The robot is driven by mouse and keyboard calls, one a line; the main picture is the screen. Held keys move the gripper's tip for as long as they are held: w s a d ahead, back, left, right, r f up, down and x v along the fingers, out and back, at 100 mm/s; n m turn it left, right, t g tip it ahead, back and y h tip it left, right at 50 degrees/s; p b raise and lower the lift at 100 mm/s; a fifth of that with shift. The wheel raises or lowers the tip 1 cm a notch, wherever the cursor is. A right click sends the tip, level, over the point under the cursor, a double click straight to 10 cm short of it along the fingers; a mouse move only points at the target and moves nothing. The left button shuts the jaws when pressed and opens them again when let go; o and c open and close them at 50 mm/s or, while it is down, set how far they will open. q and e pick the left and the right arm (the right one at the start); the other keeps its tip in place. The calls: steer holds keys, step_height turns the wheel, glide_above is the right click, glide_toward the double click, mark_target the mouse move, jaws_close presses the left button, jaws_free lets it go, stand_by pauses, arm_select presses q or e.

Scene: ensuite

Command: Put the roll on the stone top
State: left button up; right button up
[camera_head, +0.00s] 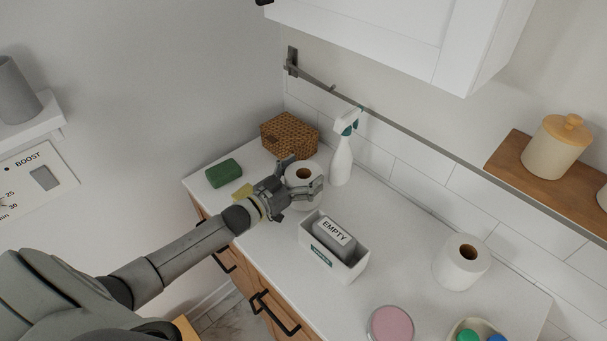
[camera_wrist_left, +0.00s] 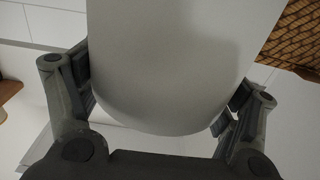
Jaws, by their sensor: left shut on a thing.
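A white paper roll (camera_head: 304,174) with a brown core is between the fingers of my left gripper (camera_head: 290,184), which is shut on it. In the left wrist view the roll (camera_wrist_left: 180,65) fills the middle, with a finger on each side of the gripper (camera_wrist_left: 160,105). The roll is upright over the white stone top (camera_head: 400,259); I cannot tell whether it touches it. A second white roll (camera_head: 461,262) stands on the top at the right. My right gripper is not in view.
A woven box (camera_head: 289,134), green block (camera_head: 224,173) and spray bottle (camera_head: 342,155) surround the roll. A white bin marked EMPTY (camera_head: 334,247) stands in front. A pink round lid (camera_head: 390,324) is at the front edge. A rail (camera_head: 420,140) and wall cabinet (camera_head: 400,38) are above.

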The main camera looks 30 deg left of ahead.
arm_select(q)
steer(key=shift+f, duration=0.2)
steer(key=shift+f, duration=0.2)
steer(key=o, duration=0.9)
steer(key=shift+r, duration=0.2)
steer(key=shift+s+f, duration=0.1)
steer(key=shift+s, duration=0.15)
steer(key=b+v, duration=0.2)
steer(key=v, duration=0.8)
steer(key=shift+s+a, duration=0.1)
steer(key=shift+a, duration=0.05)
steer(key=shift+s+a, duration=0.25)
steer(key=shift+s, duration=0.35)
